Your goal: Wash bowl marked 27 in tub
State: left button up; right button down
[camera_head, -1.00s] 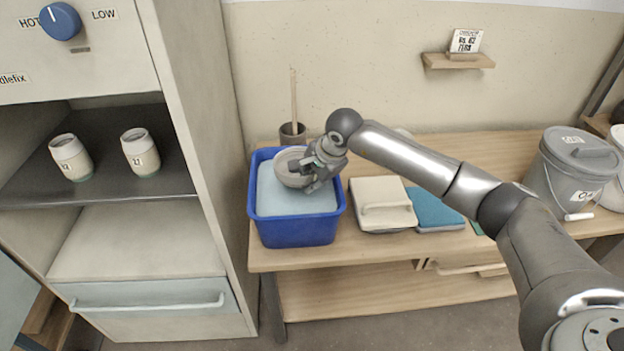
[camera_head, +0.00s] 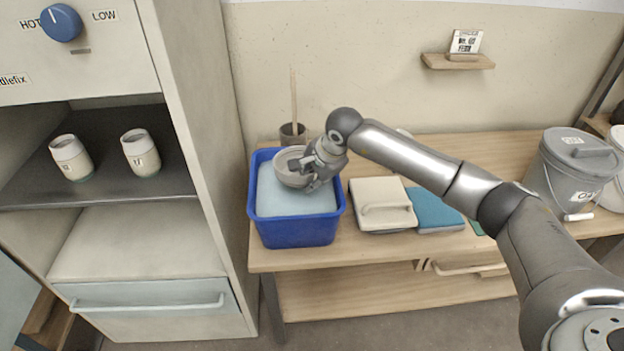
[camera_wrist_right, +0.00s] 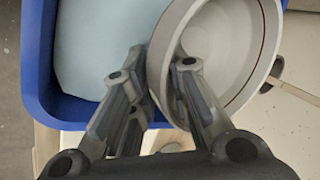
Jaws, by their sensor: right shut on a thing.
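The bowl (camera_head: 287,172) is pale grey and sits over the far part of the blue tub (camera_head: 297,232), which holds pale blue water (camera_head: 283,199). My right gripper (camera_head: 308,176) is shut on the bowl's near right rim. In the right wrist view the bowl (camera_wrist_right: 222,50) is tilted, with its wall between the fingers of the right gripper (camera_wrist_right: 165,85). I cannot tell whether the bowl's underside touches the water. No number can be read on the bowl. My left gripper is not in view.
A dark pot with a stick (camera_head: 293,133) stands behind the tub. A cream lidded box (camera_head: 382,203) and a blue item (camera_head: 434,208) lie right of it. A grey lidded bucket (camera_head: 572,167) stands far right. A shelf unit (camera_head: 205,150) rises close on the left.

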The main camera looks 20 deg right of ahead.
jog(key=shift+r+p, duration=1.3)
jog(key=shift+r, duration=1.7)
